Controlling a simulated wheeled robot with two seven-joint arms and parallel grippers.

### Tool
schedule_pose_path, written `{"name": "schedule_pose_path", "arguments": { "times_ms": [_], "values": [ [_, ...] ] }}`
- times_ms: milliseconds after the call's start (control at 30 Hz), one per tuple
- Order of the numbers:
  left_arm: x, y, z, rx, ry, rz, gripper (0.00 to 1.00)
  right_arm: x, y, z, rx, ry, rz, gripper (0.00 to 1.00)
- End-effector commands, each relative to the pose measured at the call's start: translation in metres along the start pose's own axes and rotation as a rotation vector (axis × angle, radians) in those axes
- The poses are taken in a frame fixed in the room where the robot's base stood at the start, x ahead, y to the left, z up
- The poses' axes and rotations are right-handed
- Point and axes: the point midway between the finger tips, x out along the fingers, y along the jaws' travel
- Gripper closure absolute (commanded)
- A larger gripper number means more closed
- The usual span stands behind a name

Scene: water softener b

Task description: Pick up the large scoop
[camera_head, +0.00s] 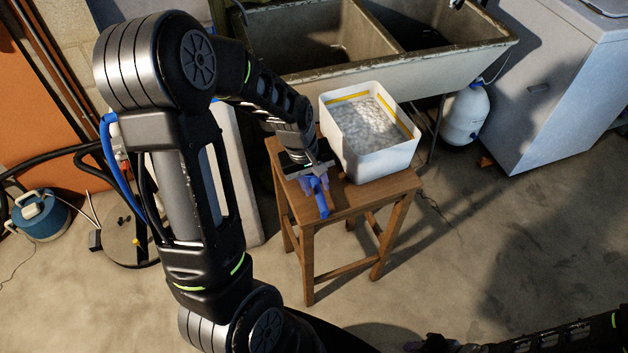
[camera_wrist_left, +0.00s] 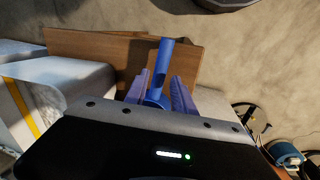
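The large scoop (camera_head: 321,201) is blue, and its handle points toward the stool's front edge in the head view. In the left wrist view the scoop (camera_wrist_left: 163,62) shows as a blue handle over the wooden stool top. My left gripper (camera_head: 316,183) is low over the stool, with its fingers on either side of the scoop. In the wrist view the left gripper (camera_wrist_left: 159,86) looks open, with a narrow gap beside the handle. The scoop's other end is hidden by the gripper. My right gripper (camera_head: 428,344) is at the bottom edge, dark and partly cut off.
A white tub (camera_head: 385,165) of pale pellets stands on the wooden stool (camera_head: 348,205), right of the gripper. A concrete double sink (camera_head: 440,80) is behind. A white appliance (camera_head: 575,85) and a white jug (camera_head: 465,115) are to the right. Floor in front is clear.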

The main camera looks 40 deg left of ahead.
Motion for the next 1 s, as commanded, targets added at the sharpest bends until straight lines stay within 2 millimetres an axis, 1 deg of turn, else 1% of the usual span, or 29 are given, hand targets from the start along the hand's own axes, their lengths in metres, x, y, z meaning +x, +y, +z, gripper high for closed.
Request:
{"name": "schedule_pose_path", "arguments": {
  "times_ms": [233, 300, 367, 967, 1000],
  "values": [
    [0.034, -0.001, 0.001, -0.002, -0.005, -0.003, 0.69, -0.005, -0.002, 0.001, 0.001, -0.001, 0.002, 0.64],
    [0.043, -0.001, 0.001, -0.002, -0.003, -0.003, 0.69, -0.005, -0.002, 0.001, 0.001, -0.002, 0.002, 0.64],
    [0.046, -0.001, 0.0, -0.001, -0.002, -0.002, 0.69, -0.006, -0.002, 0.001, 0.001, -0.002, 0.002, 0.64],
    [0.048, 0.0, 0.0, 0.0, 0.001, -0.001, 0.69, -0.005, -0.002, 0.001, 0.001, -0.002, 0.002, 0.64],
    [0.048, 0.0, 0.0, 0.0, 0.001, -0.001, 0.71, -0.005, -0.002, 0.001, 0.001, -0.002, 0.002, 0.64]
  ]
}}
